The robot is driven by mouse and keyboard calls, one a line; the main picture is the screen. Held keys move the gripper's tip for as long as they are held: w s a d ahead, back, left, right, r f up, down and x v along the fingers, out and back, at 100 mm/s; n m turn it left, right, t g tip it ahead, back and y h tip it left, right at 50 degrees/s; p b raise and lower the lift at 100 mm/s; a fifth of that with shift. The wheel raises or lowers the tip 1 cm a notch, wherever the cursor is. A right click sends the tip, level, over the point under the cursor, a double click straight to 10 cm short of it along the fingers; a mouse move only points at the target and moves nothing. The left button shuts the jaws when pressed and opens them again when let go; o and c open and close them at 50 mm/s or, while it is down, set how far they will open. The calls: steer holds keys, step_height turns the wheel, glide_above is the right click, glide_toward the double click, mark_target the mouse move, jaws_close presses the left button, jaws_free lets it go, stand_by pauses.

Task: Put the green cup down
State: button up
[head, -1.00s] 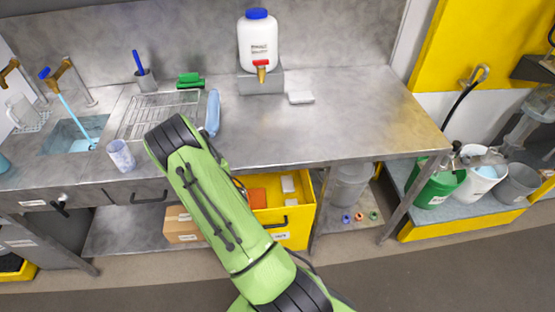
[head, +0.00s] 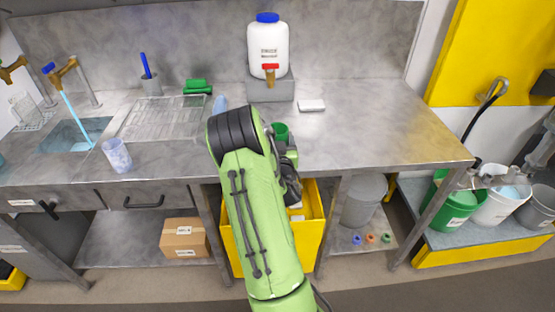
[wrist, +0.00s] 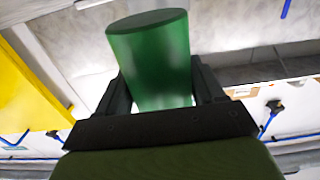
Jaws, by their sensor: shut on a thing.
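The green cup (head: 281,131) shows just right of my arm, over the front part of the steel counter (head: 380,125). In the wrist view the green cup (wrist: 152,55) fills the space between the two dark fingers, with its round end toward the top of the picture. My gripper (wrist: 162,88) is shut on it. In the head view my gripper (head: 290,155) is partly hidden behind my arm. I cannot tell whether the cup touches the counter.
A white jug with a red tap (head: 268,50) stands on a grey block at the back. A small white block (head: 311,105) lies right of it. The counter's right half is clear.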

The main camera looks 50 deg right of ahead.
step_height(320, 180, down, 4)
steer(key=b, duration=0.3)
steer(key=shift+r, duration=0.35)
steer(key=shift+f, duration=0.2)
steer(key=o, duration=1)
steer(key=shift+r, duration=0.1)
